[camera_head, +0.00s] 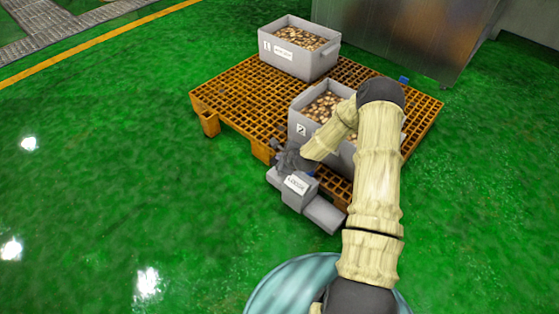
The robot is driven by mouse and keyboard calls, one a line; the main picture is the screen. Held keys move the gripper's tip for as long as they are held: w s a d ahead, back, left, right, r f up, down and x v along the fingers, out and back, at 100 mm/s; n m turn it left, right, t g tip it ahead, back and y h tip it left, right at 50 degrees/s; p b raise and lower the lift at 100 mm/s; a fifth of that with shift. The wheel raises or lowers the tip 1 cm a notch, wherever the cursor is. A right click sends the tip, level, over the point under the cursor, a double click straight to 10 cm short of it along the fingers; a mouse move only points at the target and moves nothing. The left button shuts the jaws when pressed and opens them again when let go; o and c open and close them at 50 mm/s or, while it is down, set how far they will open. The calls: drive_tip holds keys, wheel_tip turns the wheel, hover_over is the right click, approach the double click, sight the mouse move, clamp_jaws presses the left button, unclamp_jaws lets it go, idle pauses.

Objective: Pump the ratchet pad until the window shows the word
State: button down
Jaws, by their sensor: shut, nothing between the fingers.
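A grey device (297,197) stands in front of the orange pallet, low near the floor. A white window or label (297,183) on its sloped face carries dark letters, too small to read surely. A flat grey part (325,214) extends from the device toward the lower right, and another low grey part (273,176) shows on its left. I cannot tell which part is the ratchet pad. My gripper (290,162) is dark and shut, just above and behind the window. It hides part of the device's top, and I cannot tell whether it touches it.
The orange slatted pallet (228,97) carries two grey bins of small brown pieces, one marked 1 (318,66) and one marked 2 (294,127). My arm covers part of bin 2. A grey metal cabinet (400,35) stands behind. The green floor at left is clear.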

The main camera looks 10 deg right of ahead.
drive_tip(key=shift+f+b, duration=0.7)
drive_tip(key=shift+f, duration=0.95)
idle(1.9)
drive_tip(key=shift+r, duration=0.15)
drive_tip(key=shift+r+p, duration=1.95)
drive_tip(key=shift+p, duration=0.1)
drive_tip(key=shift+r+p, duration=2.25)
drive_tip(key=shift+r, duration=0.25)
